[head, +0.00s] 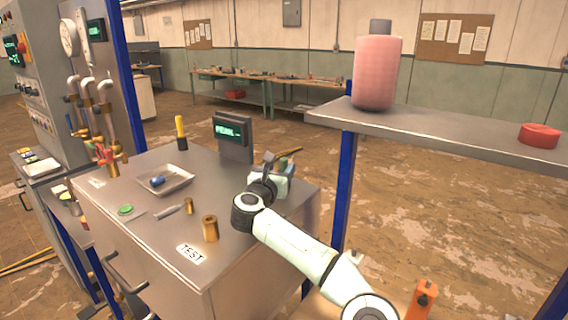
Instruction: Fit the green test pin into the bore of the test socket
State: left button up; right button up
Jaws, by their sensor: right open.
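A brass cylinder with a dark bore, which looks like the test socket (210,229), stands upright on the grey cabinet top behind the TEST label (190,254). A small green piece (283,162) shows just beyond my right gripper (287,171); it may be the green test pin, but my wrist and gripper partly cover it. My right gripper is open, over the cabinet's far right part, behind and right of the socket. Its fingertips are hard to make out. I cannot tell whether it touches the green piece. My left gripper is not in view.
A display box (233,137) stands at the cabinet's back. A tray (164,180) holds a blue piece. A smaller brass part (188,205), a green disc (125,209) and a yellow-topped post (181,132) stand left. A shelf (450,137) bearing a pink cylinder (376,73) is at right.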

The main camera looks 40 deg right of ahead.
aim_at(283, 164)
jog(key=p+x, duration=0.3)
jog(key=x, duration=0.1)
jog(key=shift+w+d, duration=0.2)
jog(key=shift+w, duration=0.2)
jog(key=shift+w+d+f, duration=0.1)
jog(key=shift+w, duration=0.05)
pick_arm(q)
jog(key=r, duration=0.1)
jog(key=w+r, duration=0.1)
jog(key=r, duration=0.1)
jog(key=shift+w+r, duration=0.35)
